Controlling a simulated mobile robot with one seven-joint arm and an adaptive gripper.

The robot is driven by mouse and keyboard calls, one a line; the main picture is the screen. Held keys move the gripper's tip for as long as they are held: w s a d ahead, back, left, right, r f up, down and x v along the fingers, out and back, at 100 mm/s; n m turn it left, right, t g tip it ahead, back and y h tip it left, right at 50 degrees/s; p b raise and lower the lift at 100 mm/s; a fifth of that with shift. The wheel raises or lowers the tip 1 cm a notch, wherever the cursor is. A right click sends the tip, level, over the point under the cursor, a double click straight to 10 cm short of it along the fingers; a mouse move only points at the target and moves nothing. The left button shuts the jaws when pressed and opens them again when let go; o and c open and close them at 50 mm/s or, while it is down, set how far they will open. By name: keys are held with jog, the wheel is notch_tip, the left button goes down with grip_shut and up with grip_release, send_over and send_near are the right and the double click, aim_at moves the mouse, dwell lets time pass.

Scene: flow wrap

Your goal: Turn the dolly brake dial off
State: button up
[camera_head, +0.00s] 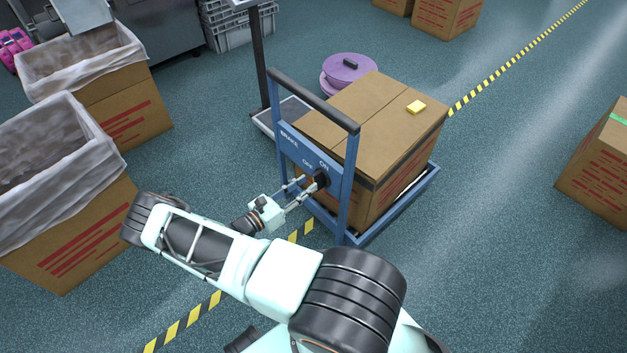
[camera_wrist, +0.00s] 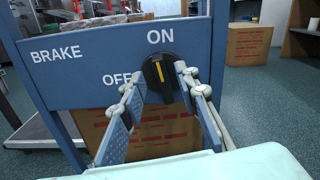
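The brake dial (camera_wrist: 158,72) is a black round knob with a yellow mark on the blue brake panel (camera_wrist: 90,62). Its mark stands nearly upright, towards the word ON; OFF is printed to its left. The dial also shows in the head view (camera_head: 321,178), partly behind my gripper. The blue dolly (camera_head: 352,238) carries the panel on its upright handle frame. My gripper (camera_wrist: 160,80) is open, its fingers spread at either side of the dial. I cannot tell whether either fingertip touches the dial. In the head view my gripper (camera_head: 304,193) reaches the panel from the left.
Lined cartons (camera_head: 75,235) stand at the left.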

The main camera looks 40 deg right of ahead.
aim_at(313, 180)
jog(key=shift+w+d, duration=0.15)
jog(key=shift+d, duration=1.85)
jog(key=shift+c, duration=0.6)
grip_shut()
